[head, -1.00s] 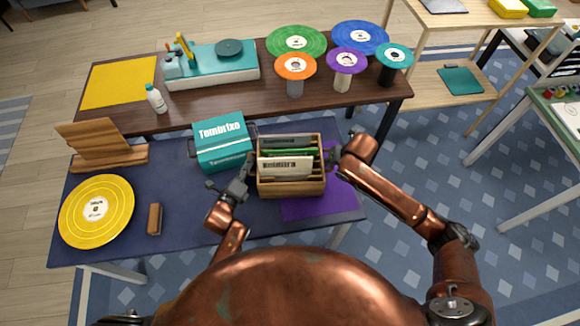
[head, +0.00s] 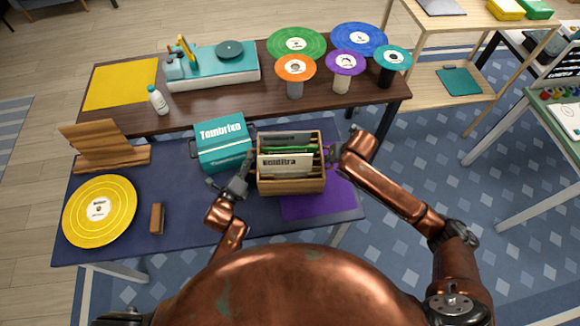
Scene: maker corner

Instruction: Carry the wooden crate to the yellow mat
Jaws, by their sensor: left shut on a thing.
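The wooden crate (head: 292,187) holds several upright record sleeves and stands out in front of me at the right part of the near table, partly over a purple mat (head: 318,203). My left gripper (head: 248,164) is shut on the crate at its left side. My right gripper (head: 333,157) is at the crate's right side; its fingers are too small and hidden to tell open from shut. The crate looks level; I cannot tell if its base touches the table. The yellow mat (head: 120,84) lies flat and bare at the far table's left end.
A teal box (head: 222,147) stands close left of the crate. On the far table (head: 230,104) are a white bottle (head: 158,100), a teal record player (head: 212,72) and several record-topped stands. A wooden stand (head: 105,150), yellow record (head: 100,210) and brown block (head: 157,218) occupy the near table's left.

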